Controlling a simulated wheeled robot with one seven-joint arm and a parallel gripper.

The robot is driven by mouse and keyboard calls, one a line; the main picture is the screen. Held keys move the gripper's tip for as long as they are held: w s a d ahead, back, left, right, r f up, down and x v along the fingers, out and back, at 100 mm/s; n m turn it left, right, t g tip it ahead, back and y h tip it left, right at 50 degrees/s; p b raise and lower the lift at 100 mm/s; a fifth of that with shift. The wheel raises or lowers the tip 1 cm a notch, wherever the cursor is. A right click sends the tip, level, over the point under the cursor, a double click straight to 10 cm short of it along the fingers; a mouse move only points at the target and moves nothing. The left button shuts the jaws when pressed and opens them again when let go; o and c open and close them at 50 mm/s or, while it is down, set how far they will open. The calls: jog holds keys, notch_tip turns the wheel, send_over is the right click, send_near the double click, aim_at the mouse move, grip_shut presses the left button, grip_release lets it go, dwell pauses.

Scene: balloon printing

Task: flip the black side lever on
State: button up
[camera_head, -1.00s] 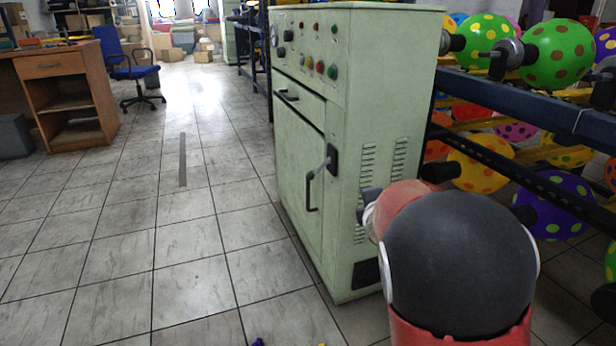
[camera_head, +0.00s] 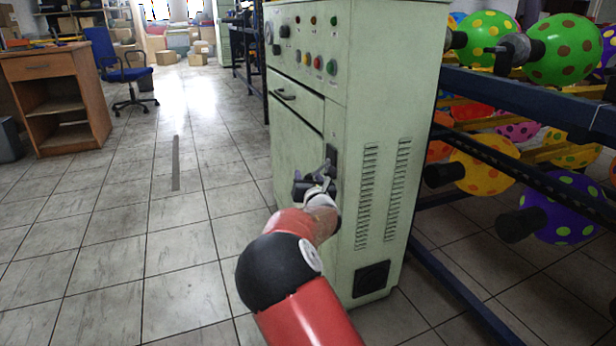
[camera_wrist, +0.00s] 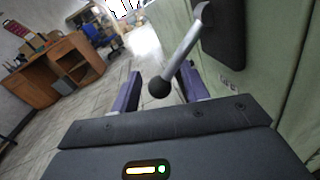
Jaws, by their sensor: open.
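The side lever is a grey rod with a black ball knob in the wrist view (camera_wrist: 177,60). It slants from a black mounting plate (camera_wrist: 223,35) on the green machine (camera_head: 383,120) down to the left. The plate also shows in the head view (camera_head: 331,157). My gripper (camera_wrist: 161,75) is open, with the knob between its two purple fingers and a gap visible on each side. In the head view my gripper (camera_head: 312,181) is at the machine's front, just below and in front of the plate, and hides most of the lever.
The machine's upper panel has buttons and knobs (camera_head: 308,62), with a drawer handle (camera_head: 284,95) below. A rack with spotted balloons (camera_head: 483,165) stands on the right. A wooden desk (camera_head: 60,95) and blue chair (camera_head: 125,72) stand at the left. The tiled floor between is clear.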

jog(key=shift+w+a, duration=0.1)
jog(key=shift+w, duration=0.5)
